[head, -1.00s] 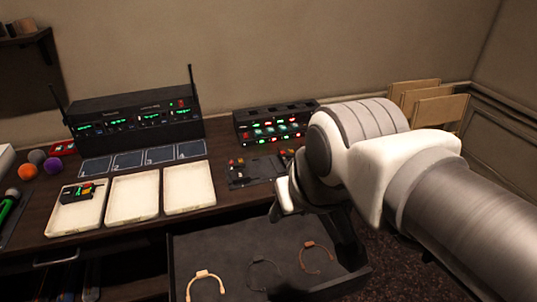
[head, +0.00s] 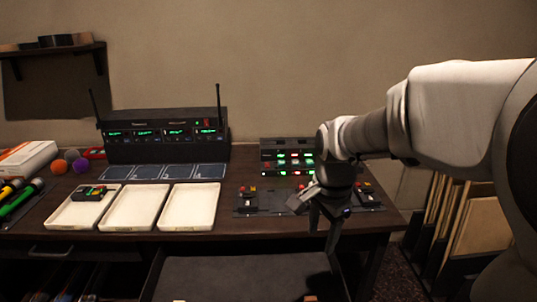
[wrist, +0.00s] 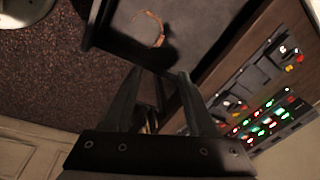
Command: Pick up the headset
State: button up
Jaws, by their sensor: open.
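A thin, curved copper-brown headset (wrist: 150,28) lies on the dark lining of the open drawer (wrist: 118,20) in the wrist view. In the head view the drawer (head: 240,275) is cut off by the bottom edge, with only a small copper-brown bit at that edge. My gripper (head: 324,226) is open and empty, above the front right of the desk. In the wrist view its fingers (wrist: 157,76) point toward the drawer's edge, and the headset is beyond the tips, apart from them. Part of the headset is in shadow.
The desk holds three cream trays (head: 134,208), a black receiver unit (head: 165,140) with two antennas, and lit button panels (head: 285,155). A small control panel (head: 265,203) lies beside my gripper. Boards (head: 480,215) stand in a rack at the right. Bare floor (wrist: 50,85) lies beside the drawer.

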jog(key=w+f+m+g+b, duration=0.25)
jog(key=w+f+m, duration=0.25)
jog(key=f, duration=0.7)
jog(key=b, duration=0.5)
send_over(307, 298)
jog(key=shift+t, duration=0.45)
notch_tip(307, 298, down, 11)
jog(key=shift+r, duration=0.2)
jog(key=shift+s+f+b, duration=0.1)
jog(key=shift+f+b, duration=1)
jog(key=shift+f, duration=2.05)
grip_shut()
